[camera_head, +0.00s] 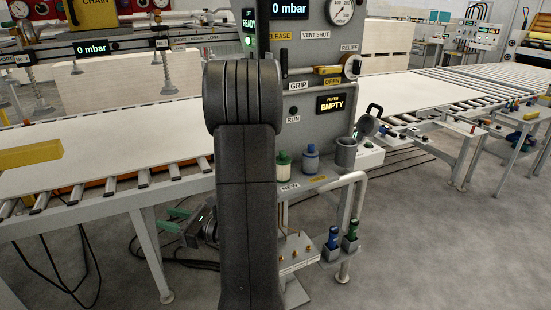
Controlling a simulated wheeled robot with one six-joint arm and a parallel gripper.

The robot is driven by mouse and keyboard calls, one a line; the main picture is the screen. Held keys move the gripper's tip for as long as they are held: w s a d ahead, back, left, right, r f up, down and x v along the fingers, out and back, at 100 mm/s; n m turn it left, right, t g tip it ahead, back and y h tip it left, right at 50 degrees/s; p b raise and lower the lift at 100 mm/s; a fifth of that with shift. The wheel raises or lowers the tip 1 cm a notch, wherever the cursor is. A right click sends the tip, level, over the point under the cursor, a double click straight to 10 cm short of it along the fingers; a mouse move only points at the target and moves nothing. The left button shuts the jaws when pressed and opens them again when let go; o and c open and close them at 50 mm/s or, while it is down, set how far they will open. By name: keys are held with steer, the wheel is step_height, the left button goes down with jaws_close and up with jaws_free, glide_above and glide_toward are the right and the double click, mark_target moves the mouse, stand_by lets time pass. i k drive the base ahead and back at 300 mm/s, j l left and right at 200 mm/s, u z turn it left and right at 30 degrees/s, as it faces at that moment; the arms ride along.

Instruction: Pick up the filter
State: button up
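Two small canister-shaped pieces stand upright on the grey shelf of the control post: one with a green top and pale body (283,163), and one blue-grey (311,158).
My dark arm link stands upright mid-picture and hides part of the post. A conveyor with a white board (110,145) runs behind my gripper. Holders with a blue piece (333,237) and a green piece (351,229) hang below the shelf. The floor (430,250) at right is clear.

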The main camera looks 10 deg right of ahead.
mark_target(284, 161)
steer(key=i+j+z, duration=0.1)
steer(key=i+z, duration=0.2)
steer(key=z, duration=0.15)
steer(key=i+j+z, duration=0.25)
steer(key=z, duration=0.9)
